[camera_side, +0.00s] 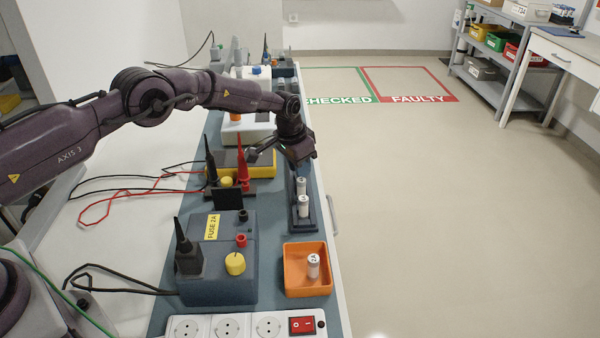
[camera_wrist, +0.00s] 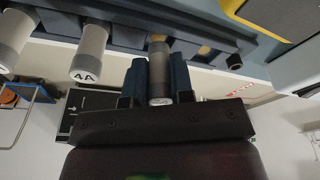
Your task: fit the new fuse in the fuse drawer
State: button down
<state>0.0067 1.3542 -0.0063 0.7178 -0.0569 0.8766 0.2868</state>
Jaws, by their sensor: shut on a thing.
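My gripper (camera_side: 299,160) points down over the far end of a dark narrow rack (camera_side: 315,213). In the wrist view its two blue fingers (camera_wrist: 159,82) are shut on a grey cylindrical fuse (camera_wrist: 160,62). I cannot tell whether this fuse still sits in the rack. Two more pale fuses stand in the rack, a nearer one (camera_side: 304,207) and a farther one (camera_side: 301,186). I cannot make out the fuse drawer for certain in either view.
A blue-grey box labelled "FUSE 2A" (camera_side: 222,276) with a yellow knob stands left of the tray. A yellow-and-grey meter (camera_side: 228,160) with upright probes stands left of my gripper. A white socket strip (camera_side: 248,327) lies in front. Floor to the right is clear.

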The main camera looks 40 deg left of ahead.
jog(key=shift+r, duration=1.8)
jog(key=shift+r, duration=0.35)
notch_tip(320, 180, up, 8)
jog(key=m+h, duration=0.1)
jog(key=m, duration=0.5)
send_over(225, 205)
jog(key=s+d, duration=0.2)
jog(key=d, duration=0.1)
jog(key=shift+g, duration=0.3)
jog(key=shift+f, duration=6)
jog(key=shift+f, duration=0.7)
